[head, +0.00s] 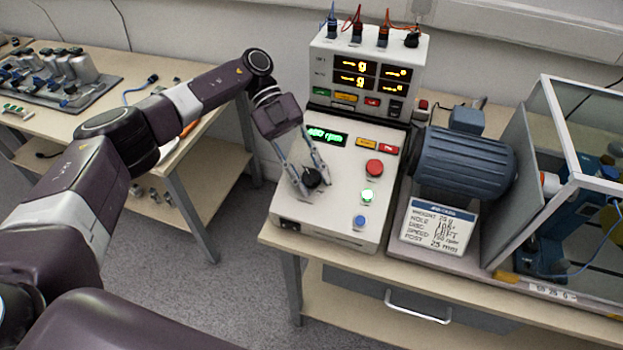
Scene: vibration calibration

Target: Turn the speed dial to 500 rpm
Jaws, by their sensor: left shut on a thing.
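The black speed dial (311,177) sits on the sloped white control box (343,215) in the middle of the head view. My left gripper (314,185) reaches down from above, its two fingers shut on the dial, one on each side. The fingers partly hide the dial, and I cannot read its pointer. The green speed display (326,136) above it shows a value ending in "rpm"; it looks like 400-something, with blurred digits. My right gripper is not in view.
A red button (374,167), a green button (367,196) and a blue button (360,222) lie right of the dial. A meter unit (366,55) stands behind. A motor (465,165), a label card (437,227) and a framed enclosure (588,90) are to the right.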

